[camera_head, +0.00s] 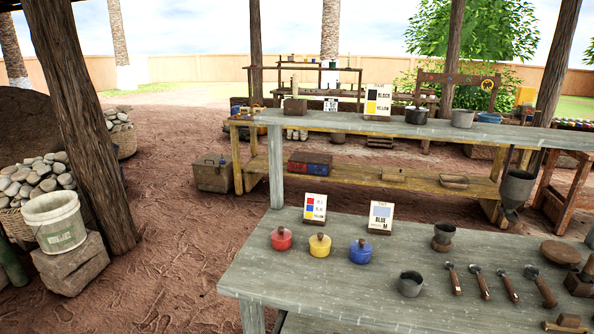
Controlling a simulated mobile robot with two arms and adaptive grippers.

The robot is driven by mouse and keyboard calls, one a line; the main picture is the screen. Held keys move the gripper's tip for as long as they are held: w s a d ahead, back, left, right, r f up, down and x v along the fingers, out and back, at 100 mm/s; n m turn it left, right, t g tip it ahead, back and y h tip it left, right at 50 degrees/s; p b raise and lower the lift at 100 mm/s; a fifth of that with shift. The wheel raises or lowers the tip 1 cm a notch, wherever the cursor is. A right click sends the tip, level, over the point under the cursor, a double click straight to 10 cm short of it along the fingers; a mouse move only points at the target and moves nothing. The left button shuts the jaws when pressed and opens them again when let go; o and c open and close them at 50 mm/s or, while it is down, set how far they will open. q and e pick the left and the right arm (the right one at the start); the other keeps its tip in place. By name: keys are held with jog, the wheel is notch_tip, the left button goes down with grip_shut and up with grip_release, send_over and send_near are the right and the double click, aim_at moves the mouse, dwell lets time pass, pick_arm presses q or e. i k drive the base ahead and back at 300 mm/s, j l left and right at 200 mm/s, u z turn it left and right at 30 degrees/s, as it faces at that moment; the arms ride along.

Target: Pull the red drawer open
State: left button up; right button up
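A small dark box with red and blue drawer fronts (310,168) sits on the yellowish lower shelf of the bench in the middle distance. Its red part (297,168) is toward the left of the front, and the blue is toward the right. The drawers look closed, though they are small at this distance. Neither of my grippers shows in the head view, so nothing can be told of their state or position.
A nearer grey table (330,270) stands between me and that bench, at front right. It holds red (281,239), yellow (319,246) and blue (361,252) lidded pots, sign cards and several tools. A thick post (80,120) and a white bucket (54,222) stand left. Dirt floor between is clear.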

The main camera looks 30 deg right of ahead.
aim_at(292, 166)
jog(key=i+u, duration=0.45)
jog(key=i, duration=0.35)
jog(key=i+u, duration=0.3)
jog(key=i, duration=1)
jog(key=i+z, duration=0.65)
jog(key=z, duration=0.15)
jog(key=i+z, duration=0.4)
jog(key=i+l+z, duration=0.2)
jog(key=i+z, duration=0.55)
jog(key=i, duration=0.15)
jog(key=i+z, duration=0.6)
jog(key=i, duration=0.35)
jog(key=i+z, duration=0.15)
jog(key=i, duration=0.4)
jog(key=i+j+z, duration=0.2)
jog(key=i, duration=0.35)
jog(key=i+j+z, duration=0.2)
jog(key=i, duration=0.3)
jog(key=i+l, duration=0.05)
jog(key=l, duration=0.05)
